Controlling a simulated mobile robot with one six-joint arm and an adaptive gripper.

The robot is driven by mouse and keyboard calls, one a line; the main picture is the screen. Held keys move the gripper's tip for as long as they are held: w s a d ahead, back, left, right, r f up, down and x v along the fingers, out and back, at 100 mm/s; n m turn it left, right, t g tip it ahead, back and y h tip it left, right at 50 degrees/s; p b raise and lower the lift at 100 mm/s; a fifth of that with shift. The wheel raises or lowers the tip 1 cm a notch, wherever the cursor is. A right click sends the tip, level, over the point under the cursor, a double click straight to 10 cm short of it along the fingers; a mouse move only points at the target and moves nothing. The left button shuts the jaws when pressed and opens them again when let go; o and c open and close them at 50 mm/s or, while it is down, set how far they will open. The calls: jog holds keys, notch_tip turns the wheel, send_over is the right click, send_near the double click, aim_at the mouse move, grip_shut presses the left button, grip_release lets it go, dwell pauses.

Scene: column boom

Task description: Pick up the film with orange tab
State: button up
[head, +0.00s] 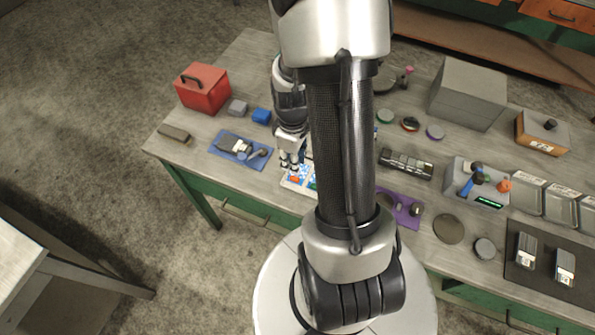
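My gripper (290,164) points down over the workbench, left of my arm's large dark link. Its fingertips are small in this view, and I cannot tell whether they are open or shut. Just below them lies a pale, flat piece with blue and orange patches (294,179) near the bench's front edge. The orange patch may be the film's orange tab, but I cannot make out a separate film. My arm hides the right part of this area. I cannot tell whether the fingers touch anything.
On the bench (260,60), a blue mat (219,149) with tools and a red box (203,90) are to the left. A purple mat (408,211), a grey block (467,94), trays (558,204) and a dark mat (520,277) are to the right.

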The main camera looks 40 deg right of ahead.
aim_at(294, 177)
notch_tip(294, 177, down, 9)
jog(key=b, duration=0.2)
jog(key=shift+d+r+b, duration=0.15)
jog(key=shift+b, duration=0.15)
grip_shut()
